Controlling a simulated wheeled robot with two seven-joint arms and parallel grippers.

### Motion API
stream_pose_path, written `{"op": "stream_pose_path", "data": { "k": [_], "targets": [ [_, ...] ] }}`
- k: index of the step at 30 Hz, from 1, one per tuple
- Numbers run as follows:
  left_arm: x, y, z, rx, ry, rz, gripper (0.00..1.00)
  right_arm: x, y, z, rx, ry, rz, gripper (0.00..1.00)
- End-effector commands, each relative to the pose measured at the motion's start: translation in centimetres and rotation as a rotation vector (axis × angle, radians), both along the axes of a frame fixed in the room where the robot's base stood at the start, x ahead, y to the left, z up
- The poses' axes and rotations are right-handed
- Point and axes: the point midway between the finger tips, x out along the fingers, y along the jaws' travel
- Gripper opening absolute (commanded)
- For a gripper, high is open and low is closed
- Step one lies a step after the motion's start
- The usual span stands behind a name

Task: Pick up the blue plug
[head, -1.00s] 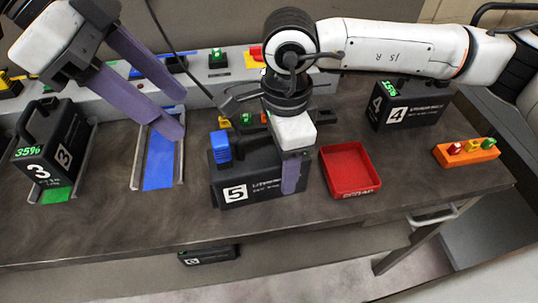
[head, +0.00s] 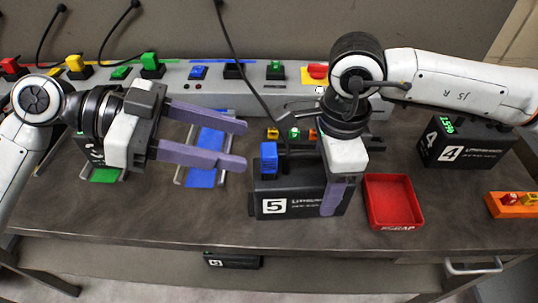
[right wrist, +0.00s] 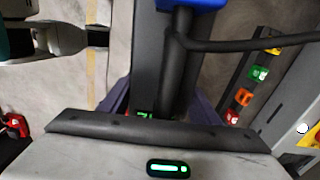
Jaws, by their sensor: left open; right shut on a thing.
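The blue plug (head: 269,156) stands on the left end of the black battery marked 5 (head: 270,206). Its edge also shows at the top of the right wrist view (right wrist: 190,4), with a black cable just below it. My left gripper (head: 243,145) is open and empty, its purple fingers pointing right, a little left of the plug and apart from it in the picture. My right gripper (head: 335,195) is shut on battery 5 toward its right end. Its far finger and the exact grip are hidden in the head view.
A blue-floored bay (head: 207,150) lies below my left fingers. A red tray (head: 393,203) stands right of battery 5, with battery 4 (head: 468,145) behind. A grey rail (head: 215,98) with coloured plugs runs along the back. A dark cable hangs near my right gripper.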

Motion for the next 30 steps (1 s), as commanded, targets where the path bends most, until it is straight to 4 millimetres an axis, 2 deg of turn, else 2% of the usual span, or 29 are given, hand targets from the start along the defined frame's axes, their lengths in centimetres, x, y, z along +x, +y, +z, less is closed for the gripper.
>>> {"op": "stream_pose_path", "data": {
  "k": [6,9,14,24,30],
  "targets": [
    [0.0,-3.7,-1.4,-0.003,0.001,-0.004,0.48,0.1,0.0,0.1,0.001,-0.002,0.000,0.00],
    [0.0,-4.8,-1.9,-0.001,0.002,-0.002,0.48,0.1,0.0,0.1,0.001,-0.003,0.000,0.00],
    [0.0,-5.7,-2.4,-0.001,0.002,-0.001,0.48,0.1,0.0,0.1,0.001,-0.003,0.000,0.00],
    [-0.1,-9.7,-4.5,0.000,0.001,-0.003,0.48,0.1,0.0,0.1,0.001,-0.003,0.000,0.00],
    [0.0,-10.0,-4.7,0.001,0.001,-0.001,0.48,0.1,0.0,0.2,0.002,-0.003,-0.001,0.00]
  ]
}}
